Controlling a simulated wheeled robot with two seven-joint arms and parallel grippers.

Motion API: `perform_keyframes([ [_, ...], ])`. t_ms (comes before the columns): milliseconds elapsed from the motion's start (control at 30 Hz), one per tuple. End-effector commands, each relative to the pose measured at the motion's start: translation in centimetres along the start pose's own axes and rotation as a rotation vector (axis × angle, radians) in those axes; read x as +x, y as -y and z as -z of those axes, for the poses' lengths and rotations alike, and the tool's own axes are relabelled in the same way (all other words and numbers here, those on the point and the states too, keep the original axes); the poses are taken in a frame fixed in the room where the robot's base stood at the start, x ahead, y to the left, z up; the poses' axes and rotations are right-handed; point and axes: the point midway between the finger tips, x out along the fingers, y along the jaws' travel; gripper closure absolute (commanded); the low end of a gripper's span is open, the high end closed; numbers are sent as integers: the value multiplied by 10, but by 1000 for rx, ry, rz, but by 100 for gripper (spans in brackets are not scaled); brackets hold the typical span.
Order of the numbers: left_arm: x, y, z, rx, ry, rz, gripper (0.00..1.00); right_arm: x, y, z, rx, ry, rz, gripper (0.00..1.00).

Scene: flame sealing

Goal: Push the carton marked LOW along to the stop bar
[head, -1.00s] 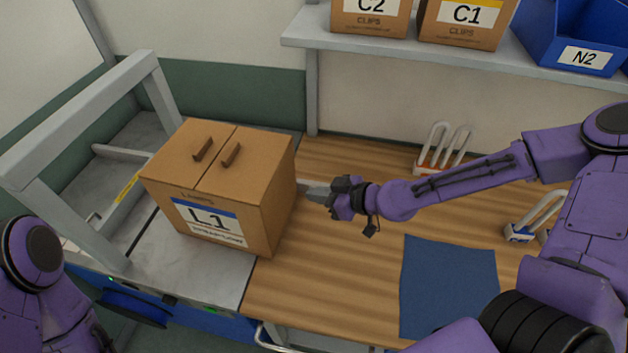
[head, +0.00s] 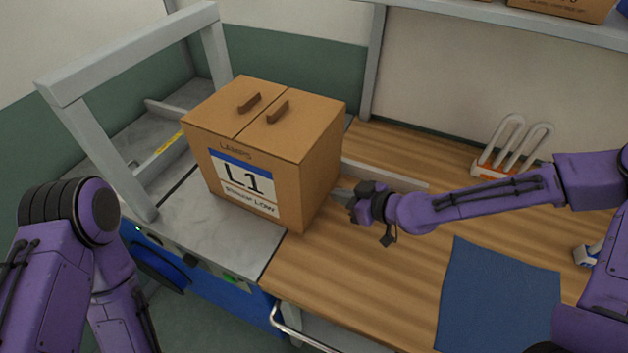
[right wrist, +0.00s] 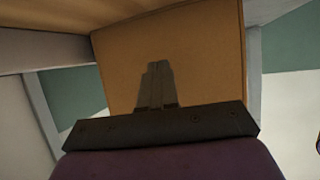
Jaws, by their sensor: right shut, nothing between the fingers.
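The carton marked LOW (head: 262,150) is a brown box with an L1 label on its front and two brown strips on top. It stands upright, mostly on the grey metal surface (head: 230,235), its right part by the wooden table's edge. My right gripper (head: 340,194) is shut and empty, its fingertips at the carton's right side; contact is unclear. In the right wrist view the shut fingers (right wrist: 157,84) point at the carton's face (right wrist: 200,70). A grey bar (head: 165,108), possibly the stop bar, lies beyond the carton at left. My left gripper is out of view.
A grey frame (head: 135,50) arches over the metal surface left of the carton; a yellow strip (head: 172,141) lies beneath it. A low rail (head: 385,176) runs behind my right gripper. A blue mat (head: 500,300) and a white-pronged rack (head: 512,148) are on the wooden table (head: 340,285).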

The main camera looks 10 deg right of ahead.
Motion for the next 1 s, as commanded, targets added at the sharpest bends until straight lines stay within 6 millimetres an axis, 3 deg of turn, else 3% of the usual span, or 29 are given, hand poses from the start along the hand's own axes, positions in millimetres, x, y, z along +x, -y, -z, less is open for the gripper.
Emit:
perform_keyframes([
  [1000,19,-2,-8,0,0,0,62,56,16,27,-2,1,0,100],
])
